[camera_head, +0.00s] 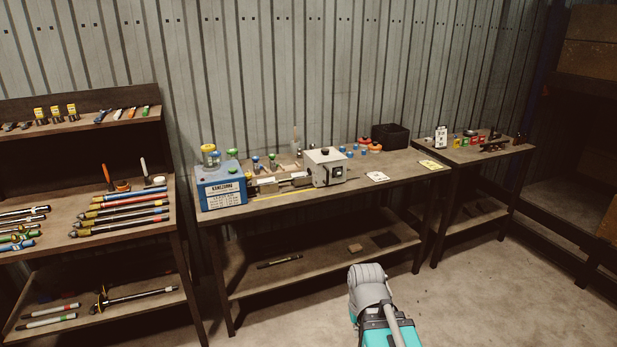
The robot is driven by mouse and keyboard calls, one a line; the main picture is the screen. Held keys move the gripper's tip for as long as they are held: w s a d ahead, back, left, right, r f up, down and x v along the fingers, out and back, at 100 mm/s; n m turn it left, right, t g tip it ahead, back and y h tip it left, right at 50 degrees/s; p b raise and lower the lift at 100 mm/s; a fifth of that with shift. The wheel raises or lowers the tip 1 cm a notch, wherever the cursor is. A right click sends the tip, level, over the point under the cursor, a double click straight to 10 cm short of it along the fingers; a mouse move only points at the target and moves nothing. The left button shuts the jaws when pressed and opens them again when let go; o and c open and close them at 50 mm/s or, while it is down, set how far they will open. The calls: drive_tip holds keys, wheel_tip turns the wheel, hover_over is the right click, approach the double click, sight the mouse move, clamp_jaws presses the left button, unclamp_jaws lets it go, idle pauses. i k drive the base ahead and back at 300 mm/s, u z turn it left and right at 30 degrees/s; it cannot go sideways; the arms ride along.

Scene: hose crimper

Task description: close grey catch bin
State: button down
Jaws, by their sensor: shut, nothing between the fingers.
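I cannot pick out a grey catch bin for certain. On the middle bench (395,182) stands a small light-grey box-shaped machine (326,166) with a dark knob on top and a dark round part on its front. A blue unit (222,188) with a white label stands to its left. A dark open-topped bin (391,136) stands at the back right of the bench. Whether any of these has an open drawer or bin is too small to tell. A grey and teal part of my arm shows at the bottom, in front of the bench. My gripper's fingers are not seen.
A left rack (124,205) holds hoses and tools. A right side table (470,151) carries small coloured items. A yellow card (433,165) and a pale card (376,177) lie on the middle bench. The concrete floor (470,290) in front is clear.

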sight(319, 170)
drive_tip(key=u, duration=0.4)
drive_tip(key=i, duration=1)
drive_tip(key=z, duration=0.4)
